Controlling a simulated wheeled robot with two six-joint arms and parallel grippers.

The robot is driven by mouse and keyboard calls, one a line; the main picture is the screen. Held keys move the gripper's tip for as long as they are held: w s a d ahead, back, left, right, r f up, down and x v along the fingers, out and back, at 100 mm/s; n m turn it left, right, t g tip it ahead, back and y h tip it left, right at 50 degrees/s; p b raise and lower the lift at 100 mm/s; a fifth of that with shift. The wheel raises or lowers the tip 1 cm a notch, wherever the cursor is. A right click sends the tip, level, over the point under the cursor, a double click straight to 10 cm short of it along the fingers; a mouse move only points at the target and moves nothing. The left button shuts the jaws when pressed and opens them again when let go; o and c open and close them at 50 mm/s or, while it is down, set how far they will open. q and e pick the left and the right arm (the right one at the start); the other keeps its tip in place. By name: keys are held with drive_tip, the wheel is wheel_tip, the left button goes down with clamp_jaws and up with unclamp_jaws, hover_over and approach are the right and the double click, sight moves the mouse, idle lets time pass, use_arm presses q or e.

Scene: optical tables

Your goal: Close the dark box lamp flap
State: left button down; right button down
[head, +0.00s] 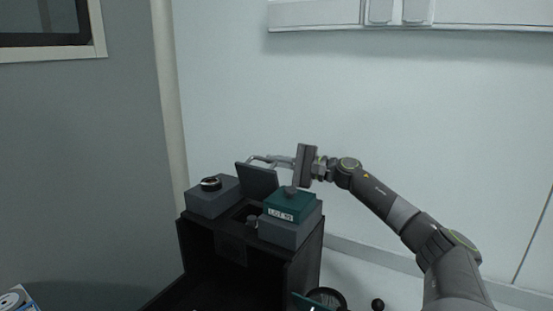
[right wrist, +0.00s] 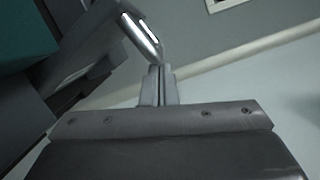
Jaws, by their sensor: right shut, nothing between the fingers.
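The dark box (head: 190,255) stands low in the middle of the head view, with its front side open. Its lamp flap (head: 257,180) is a dark plate standing up, tilted, from the opening in the box top, between two blocks. My right gripper (head: 268,160) is at the flap's upper edge, on its far side; I cannot tell whether it touches. In the right wrist view its fingers (right wrist: 158,86) are together and empty, beside a grey part with a bright metal edge (right wrist: 143,32), which I cannot identify surely. My left gripper is not in view.
A grey block with a round black-and-white knob (head: 211,184) sits left of the flap. A teal-topped labelled block (head: 292,207) sits right of it, close under my right gripper. A small knob (head: 252,220) shows between them. A pale wall is behind.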

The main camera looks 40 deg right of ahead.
sight(275, 166)
drive_tip(key=a+n+b, duration=0.1)
drive_tip(key=n+b, duration=0.1)
drive_tip(key=b, duration=0.2)
drive_tip(key=s+a+n+b, duration=0.1)
drive_tip(key=a+b, duration=0.1)
drive_tip(key=b, duration=0.3)
drive_tip(key=shift+a+f+n+g, duration=0.1)
drive_tip(key=shift+a+n+g, duration=0.15)
drive_tip(key=shift+n+g, duration=0.15)
drive_tip(key=shift+s+a+n+h+b, duration=0.15)
drive_tip(key=shift+a+n+h+b, duration=0.2)
drive_tip(key=shift+b, duration=0.25)
drive_tip(key=shift+a+r, duration=0.1)
drive_tip(key=shift+r, duration=0.15)
